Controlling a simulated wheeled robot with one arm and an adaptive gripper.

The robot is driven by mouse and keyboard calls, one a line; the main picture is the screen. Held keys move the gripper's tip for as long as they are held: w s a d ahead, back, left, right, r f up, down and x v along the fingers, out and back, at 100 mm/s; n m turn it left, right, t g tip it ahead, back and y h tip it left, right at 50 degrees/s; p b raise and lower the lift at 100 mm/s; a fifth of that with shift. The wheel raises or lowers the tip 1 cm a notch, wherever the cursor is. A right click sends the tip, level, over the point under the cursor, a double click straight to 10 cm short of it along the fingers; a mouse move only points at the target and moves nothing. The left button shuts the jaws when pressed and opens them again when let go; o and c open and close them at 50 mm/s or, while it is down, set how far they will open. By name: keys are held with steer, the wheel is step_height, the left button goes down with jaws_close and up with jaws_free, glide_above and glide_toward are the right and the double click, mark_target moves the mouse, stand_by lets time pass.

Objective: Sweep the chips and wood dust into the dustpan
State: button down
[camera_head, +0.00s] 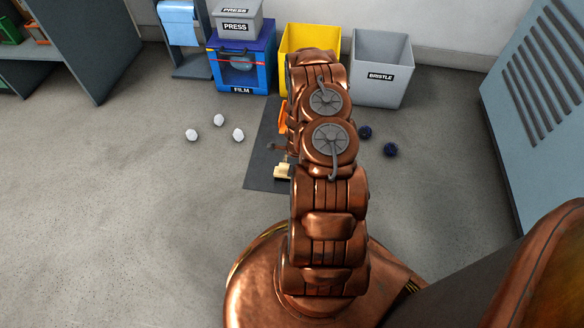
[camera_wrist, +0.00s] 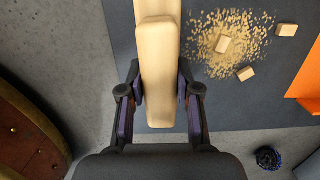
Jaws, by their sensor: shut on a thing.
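My gripper (camera_wrist: 160,92) is shut on the pale wooden handle of a brush (camera_wrist: 159,60), one finger on each side. The handle runs up the middle of the wrist view to a wider wooden part cut off by the top edge. Wood dust (camera_wrist: 212,50) lies scattered on a dark mat (camera_wrist: 265,105), right of the brush and apart from it. Three wood chips (camera_wrist: 245,73) lie in and beside the dust. The orange dustpan (camera_wrist: 306,82) shows partly at the right edge. In the head view my arm hides most of the dustpan (camera_head: 284,115); pale wood (camera_head: 283,172) shows beside my arm.
Blue FILM (camera_head: 242,90), yellow (camera_head: 295,40) and grey BRISTLE (camera_head: 380,75) bins stand along the back wall. Several white (camera_head: 219,120) and dark blue (camera_head: 390,149) balls lie on the floor. A blue-grey cabinet (camera_head: 530,110) stands right. The left floor is open.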

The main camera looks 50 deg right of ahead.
steer(key=shift+f, duration=0.35)
stand_by(1.3)
steer(key=shift+d, duration=0.1)
steer(key=shift+w+d, duration=0.4)
steer(key=shift+d, duration=0.2)
steer(key=shift+w+d+f+b, duration=0.15)
steer(key=shift+w+b, duration=0.05)
steer(key=shift+b, duration=0.3)
steer(key=shift+w+d, duration=0.1)
steer(key=shift+w+d+r+b, duration=0.2)
steer(key=shift+w+d+b, duration=0.3)
steer(key=shift+b, duration=1.5)
steer(key=shift+w+d+r+b, duration=0.1)
steer(key=shift+w+d+b, duration=0.4)
steer(key=shift+d+b, duration=0.25)
steer(key=shift+w+d+r+b, duration=0.1)
steer(key=shift+w+d+b, duration=0.35)
steer(key=shift+d+b, duration=0.3)
steer(key=shift+w+d+f+b, duration=0.25)
steer(key=shift+w+d+b, duration=0.45)
steer(key=shift+d, duration=0.4)
steer(key=shift+w+d, duration=0.35)
steer(key=shift+d, duration=0.15)
